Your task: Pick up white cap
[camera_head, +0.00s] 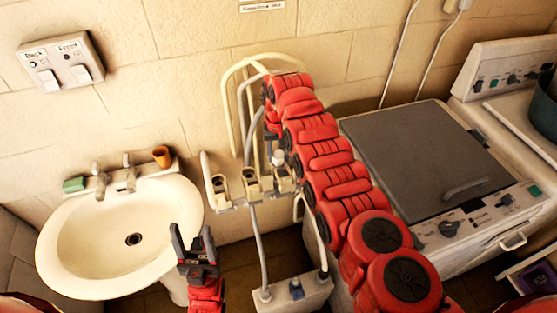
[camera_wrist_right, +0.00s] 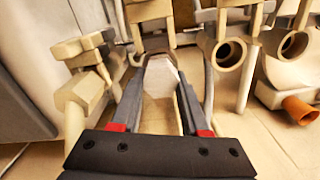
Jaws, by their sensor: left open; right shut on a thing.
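A white cap (camera_head: 278,158) is at the right part of the pipe manifold on the wall in the head view, just below my right gripper (camera_head: 272,138). In the right wrist view, the pale, faceted cap (camera_wrist_right: 162,72) is between the two grey fingers of my right gripper (camera_wrist_right: 160,88), which is shut on it. Whether the cap is still seated on the pipe fitting cannot be told. My left gripper (camera_head: 190,236) is open and empty at the right front of the washbasin.
The manifold (camera_head: 222,192) has open pipe ends and grey hoses. The washbasin (camera_head: 85,240) stands left, with an orange cup (camera_head: 161,156) and green soap (camera_head: 74,184) on its rim. A washing machine (camera_head: 410,150) stands right. A lower pipe box (camera_head: 300,293) is below.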

